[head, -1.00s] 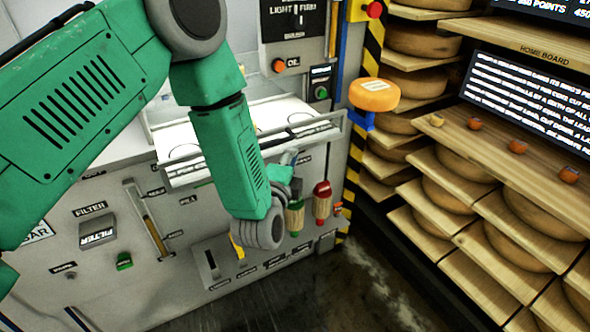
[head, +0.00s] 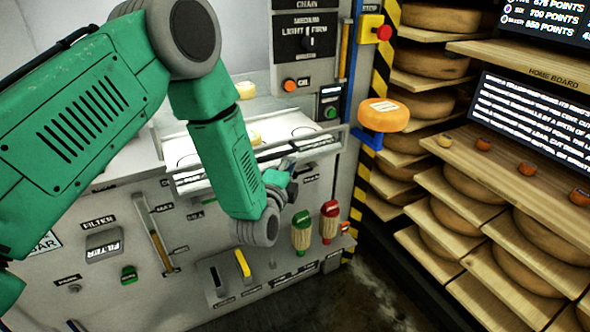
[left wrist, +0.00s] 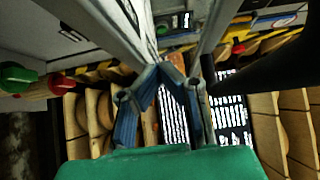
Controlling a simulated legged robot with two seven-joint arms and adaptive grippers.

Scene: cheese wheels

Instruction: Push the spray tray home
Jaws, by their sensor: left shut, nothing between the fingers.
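A pale tray (head: 297,127) with a metal rail along its front juts from the grey machine in the head view. It appears to be the spray tray; I read no label on it. My left forearm hides its middle. My right gripper is not in view.
Shelves of cheese wheels (head: 470,187) fill the right side. Dark floor lies between.

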